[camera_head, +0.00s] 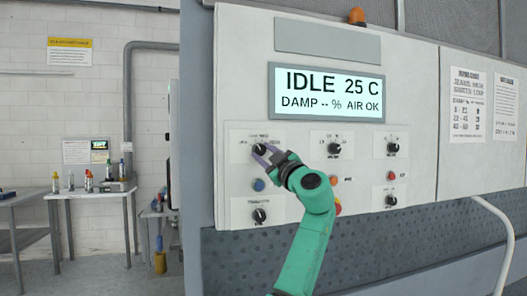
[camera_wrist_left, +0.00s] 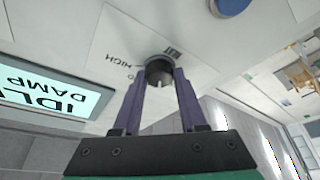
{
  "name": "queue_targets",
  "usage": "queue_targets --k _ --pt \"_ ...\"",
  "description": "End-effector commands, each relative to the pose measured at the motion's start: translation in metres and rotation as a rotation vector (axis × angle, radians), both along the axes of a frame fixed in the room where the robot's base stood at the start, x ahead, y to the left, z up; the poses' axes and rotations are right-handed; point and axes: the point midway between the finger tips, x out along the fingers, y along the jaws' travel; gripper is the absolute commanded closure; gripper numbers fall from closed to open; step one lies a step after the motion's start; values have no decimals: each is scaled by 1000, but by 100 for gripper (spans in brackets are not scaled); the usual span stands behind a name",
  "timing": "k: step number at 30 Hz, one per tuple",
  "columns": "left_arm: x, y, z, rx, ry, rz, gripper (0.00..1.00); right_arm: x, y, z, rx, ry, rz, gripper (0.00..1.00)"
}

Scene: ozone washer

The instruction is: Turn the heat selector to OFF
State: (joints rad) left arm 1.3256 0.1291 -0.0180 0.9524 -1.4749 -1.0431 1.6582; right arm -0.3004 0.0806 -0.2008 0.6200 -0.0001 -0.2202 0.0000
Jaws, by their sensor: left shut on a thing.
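The heat selector (camera_head: 260,149) appears to be the black knob at the top left of the control panel; its head-view label is too small to read. In the left wrist view the knob (camera_wrist_left: 159,68) has a plate beside it with the word HIGH, seen upside down. My left gripper (camera_head: 261,152) is shut on this knob, with one purple finger (camera_wrist_left: 184,98) on each side of it. The wrist view shows a small pale mark on the knob, but I cannot tell which setting it points to. My right gripper is not in view.
The display (camera_head: 326,93) reads IDLE, 25 C, DAMP -- %, AIR OK. A blue button (camera_head: 258,185) and another black knob (camera_head: 259,215) sit below. More knobs, including one to the right (camera_head: 334,148), share the panel. A pale rail (camera_head: 497,225) curves at lower right.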

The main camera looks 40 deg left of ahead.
Motion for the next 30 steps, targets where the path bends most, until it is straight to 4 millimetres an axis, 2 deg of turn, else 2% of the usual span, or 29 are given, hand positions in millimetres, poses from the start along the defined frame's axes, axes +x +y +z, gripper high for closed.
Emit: queue_targets --k 3,15,30 --pt "1 0 5 -62 -88 -1 100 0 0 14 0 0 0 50" --pt "3 -2 6 -236 -339 -2 100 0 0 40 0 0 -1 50" --pt "3 -2 4 -303 -436 -4 100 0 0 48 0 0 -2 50"
